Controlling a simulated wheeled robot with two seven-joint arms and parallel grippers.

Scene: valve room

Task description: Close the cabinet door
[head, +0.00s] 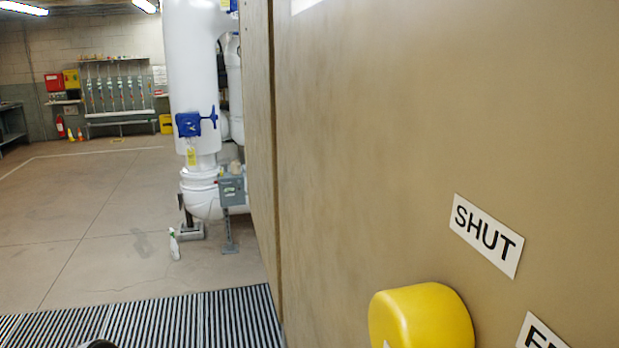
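A large tan panel (390,150) fills the right half of the head view, very close to me. It looks like the cabinet and its door. A narrower tan panel (259,130) stands along its left side, with a dark vertical line between the two. I cannot tell which panel is the door or how far it is open. A white sign reading "SHUT" (486,236) is on the large panel. A yellow rounded part (422,318) sticks out below the sign, cut off by the bottom edge. Neither gripper shows.
A striped floor grating (170,322) lies at the bottom left. Beyond it are white pipes (192,70) with a blue valve (190,124), a grey box (231,190) and a spray bottle (174,244) on the floor. Open floor (95,210) lies to the left.

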